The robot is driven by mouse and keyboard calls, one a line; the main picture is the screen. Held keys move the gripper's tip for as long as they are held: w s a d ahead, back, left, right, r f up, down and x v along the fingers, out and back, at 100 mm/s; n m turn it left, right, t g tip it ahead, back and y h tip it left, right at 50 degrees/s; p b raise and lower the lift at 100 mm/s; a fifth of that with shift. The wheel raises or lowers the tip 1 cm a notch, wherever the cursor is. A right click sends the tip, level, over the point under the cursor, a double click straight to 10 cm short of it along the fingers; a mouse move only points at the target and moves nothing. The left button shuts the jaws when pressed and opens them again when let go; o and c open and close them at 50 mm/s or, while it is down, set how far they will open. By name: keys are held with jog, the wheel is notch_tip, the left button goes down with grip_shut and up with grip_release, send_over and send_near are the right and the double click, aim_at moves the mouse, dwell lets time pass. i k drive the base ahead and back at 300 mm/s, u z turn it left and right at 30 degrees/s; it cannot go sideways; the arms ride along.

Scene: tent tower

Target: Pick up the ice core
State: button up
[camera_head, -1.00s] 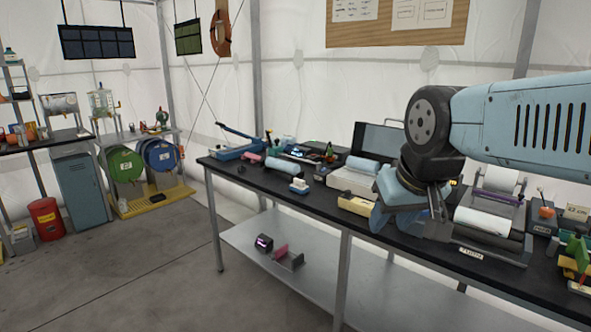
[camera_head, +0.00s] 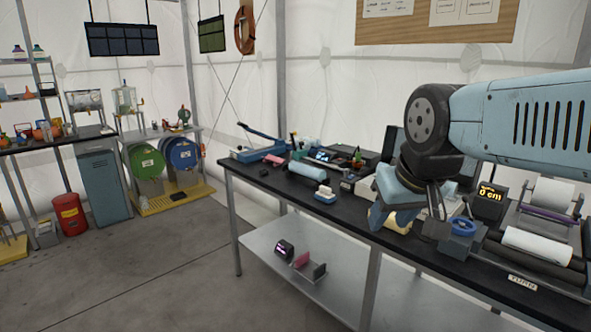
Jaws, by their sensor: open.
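A pale blue cylinder (camera_head: 307,171), which looks like the ice core, lies on its side on the black-topped bench (camera_head: 268,182), left of my arm. My gripper (camera_head: 415,222) hangs in front of the bench's right half, to the right of and nearer than that cylinder. It is open and apart from the cylinder. My gripper and wrist hide part of the bench behind them, including most of a pale device.
A small blue-and-white item (camera_head: 324,195) lies near the front edge by the cylinder. The lower shelf (camera_head: 330,287) holds small items. The floor (camera_head: 160,275) at left is clear.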

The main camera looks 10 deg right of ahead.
aim_at(307, 171)
jog(key=z, duration=0.05)
jog(key=i, duration=0.7)
jog(key=z, duration=3)
jog(key=k, duration=1.55)
jog(key=u, duration=0.05)
